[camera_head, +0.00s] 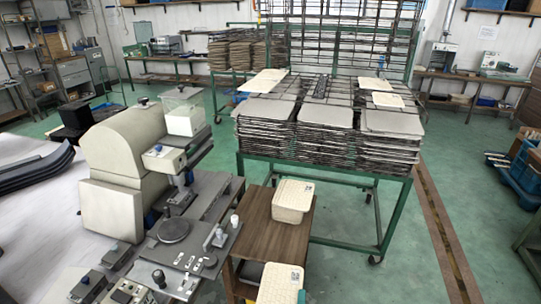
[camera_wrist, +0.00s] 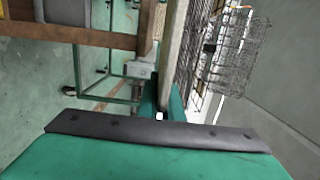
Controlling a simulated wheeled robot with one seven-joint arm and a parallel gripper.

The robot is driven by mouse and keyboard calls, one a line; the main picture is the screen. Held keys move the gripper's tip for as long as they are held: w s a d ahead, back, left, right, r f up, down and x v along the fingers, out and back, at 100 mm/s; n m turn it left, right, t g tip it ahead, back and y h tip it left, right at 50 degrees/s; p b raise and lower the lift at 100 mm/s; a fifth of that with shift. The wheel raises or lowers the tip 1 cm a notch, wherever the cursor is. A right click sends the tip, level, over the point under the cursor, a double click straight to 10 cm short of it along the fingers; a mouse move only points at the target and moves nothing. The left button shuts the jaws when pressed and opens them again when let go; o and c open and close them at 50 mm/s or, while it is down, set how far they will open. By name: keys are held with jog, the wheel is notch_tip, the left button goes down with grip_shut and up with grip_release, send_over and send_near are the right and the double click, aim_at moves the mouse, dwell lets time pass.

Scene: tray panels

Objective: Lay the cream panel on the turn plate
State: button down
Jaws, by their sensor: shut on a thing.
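In the wrist view, my gripper (camera_wrist: 161,101) has its green fingers closed on a pale cream panel (camera_wrist: 174,50), seen nearly edge-on and reaching away from the fingers. Its faces are mostly hidden by this angle. My gripper cannot be made out in the head view. The turn plate looks to be the round dark disc (camera_head: 173,230) on the grey machine bench, left of the brown table; its top looks bare. The turn plate cannot be made out in the wrist view.
Cream panels (camera_head: 293,196) and (camera_head: 280,284) lie on or by the brown table (camera_head: 254,226). A green-framed rack (camera_head: 330,172) holds stacked trays behind it. A bulky cream machine (camera_head: 125,165) and small knobs (camera_head: 158,277) stand around the disc.

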jog(key=s+a+f+n+y, duration=0.1)
jog(key=s+a+f, duration=0.2)
jog(key=a+f, duration=0.2)
jog(key=s+a+f+n+y, duration=0.1)
jog(key=a+f, duration=0.4)
jog(key=f, duration=0.6)
jog(key=shift+s+y, duration=0.6)
jog(key=shift+s, duration=0.3)
jog(key=shift+w, duration=0.1)
jog(key=shift+d, duration=0.2)
jog(key=shift+a, duration=0.15)
dwell(0.4)
dwell(0.6)
